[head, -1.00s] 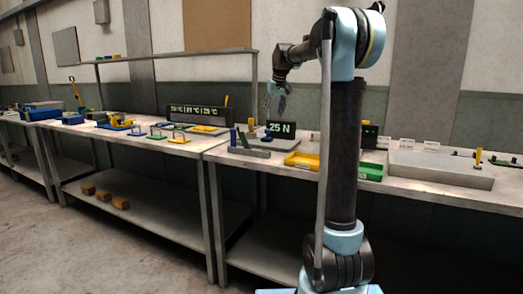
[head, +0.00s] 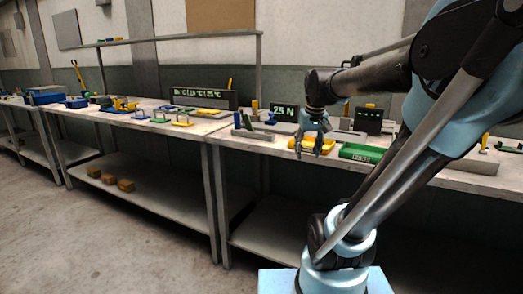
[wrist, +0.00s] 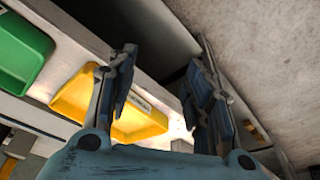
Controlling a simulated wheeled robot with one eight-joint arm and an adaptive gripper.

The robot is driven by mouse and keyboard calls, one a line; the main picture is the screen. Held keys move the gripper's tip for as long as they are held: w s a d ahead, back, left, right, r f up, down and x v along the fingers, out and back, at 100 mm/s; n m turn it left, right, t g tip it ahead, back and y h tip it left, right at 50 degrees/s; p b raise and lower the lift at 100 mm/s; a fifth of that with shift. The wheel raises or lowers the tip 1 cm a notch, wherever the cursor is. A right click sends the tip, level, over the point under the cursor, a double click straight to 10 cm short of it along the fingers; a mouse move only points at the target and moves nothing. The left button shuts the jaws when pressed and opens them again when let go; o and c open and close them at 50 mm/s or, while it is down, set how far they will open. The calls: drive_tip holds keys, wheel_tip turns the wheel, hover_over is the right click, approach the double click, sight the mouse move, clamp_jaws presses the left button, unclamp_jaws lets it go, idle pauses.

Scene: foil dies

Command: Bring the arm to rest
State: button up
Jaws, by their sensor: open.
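My gripper (head: 318,148) is open, with its fingers pointing down in front of the yellow tray (head: 296,146) at the bench's front edge. In the wrist view my gripper (wrist: 165,85) shows its two fingers spread apart, with nothing held between them. The yellow tray also shows in the wrist view (wrist: 75,95), partly behind the left finger. My arm is folded forward and down and covers the right part of the bench in the head view.
A green tray (head: 362,153) lies right of the yellow one. A display reading 25 N (head: 283,112) stands behind. The left bench (head: 130,127) holds several small fixtures. Wooden blocks (head: 108,180) lie on its lower shelf. The floor (head: 110,245) in front is clear.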

drive_tip(key=s+d+f+m, duration=0.1)
drive_tip(key=s+d+f, duration=0.1)
drive_tip(key=s+f, duration=1.4)
drive_tip(key=shift+s+d+f+g, duration=0.15)
drive_tip(key=shift+d+f+g, duration=0.1)
drive_tip(key=shift+g, duration=0.15)
drive_tip(key=shift+w+f, duration=0.15)
drive_tip(key=shift+w, duration=0.3)
drive_tip(key=shift+c, duration=0.3)
